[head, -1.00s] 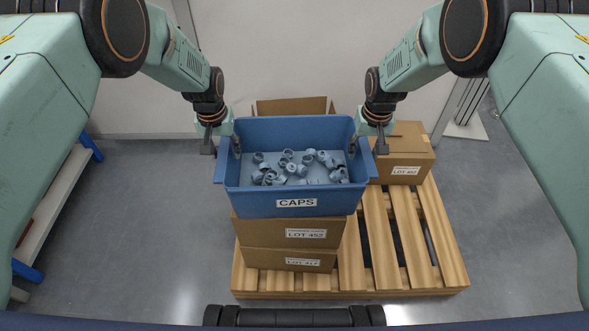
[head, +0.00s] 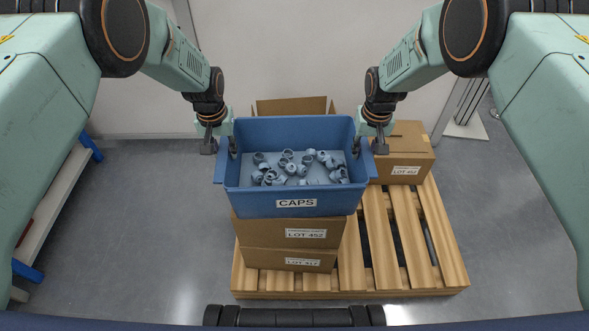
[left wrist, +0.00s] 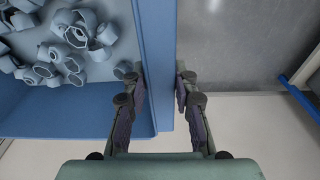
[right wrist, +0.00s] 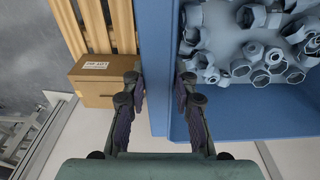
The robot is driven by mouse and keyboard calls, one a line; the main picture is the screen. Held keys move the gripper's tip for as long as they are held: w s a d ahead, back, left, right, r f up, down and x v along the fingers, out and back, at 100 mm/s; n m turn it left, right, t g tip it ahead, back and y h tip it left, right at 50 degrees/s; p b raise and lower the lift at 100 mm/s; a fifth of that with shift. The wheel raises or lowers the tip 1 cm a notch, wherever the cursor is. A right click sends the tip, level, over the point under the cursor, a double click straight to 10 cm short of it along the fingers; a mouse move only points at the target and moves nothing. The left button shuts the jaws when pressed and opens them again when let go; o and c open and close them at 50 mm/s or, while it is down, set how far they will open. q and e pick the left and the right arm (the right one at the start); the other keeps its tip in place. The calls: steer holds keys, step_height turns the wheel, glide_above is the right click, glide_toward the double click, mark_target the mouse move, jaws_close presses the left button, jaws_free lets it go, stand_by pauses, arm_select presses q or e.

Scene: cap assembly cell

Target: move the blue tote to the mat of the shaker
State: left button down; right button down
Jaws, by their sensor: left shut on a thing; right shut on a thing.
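The blue tote (head: 252,203) has a CAPS label on its front and holds several grey-blue caps (head: 290,168). It is above a stack of cardboard boxes; I cannot tell whether it touches them. My left gripper (head: 221,146) is shut on the tote's left wall, and the wall (left wrist: 162,60) passes between its fingers in the left wrist view. My right gripper (head: 368,146) is shut on the tote's right wall, which (right wrist: 158,60) also lies between the fingers in the right wrist view. The shaker and its mat are not recognisable in these frames.
Stacked cardboard boxes (head: 265,232) stand under the tote on a wooden pallet (head: 405,280). Another box (head: 405,150) sits at the pallet's right rear. A shelf with blue ends (head: 50,200) stands at the left. The grey floor (head: 150,220) between shelf and pallet is clear.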

arm_select(q)
steer(key=shift+w+r, duration=0.1)
arm_select(e)
steer(key=shift+w+r, duration=0.15)
arm_select(q)
steer(key=shift+r, duration=0.1)
arm_select(e)
steer(key=shift+r, duration=0.1)
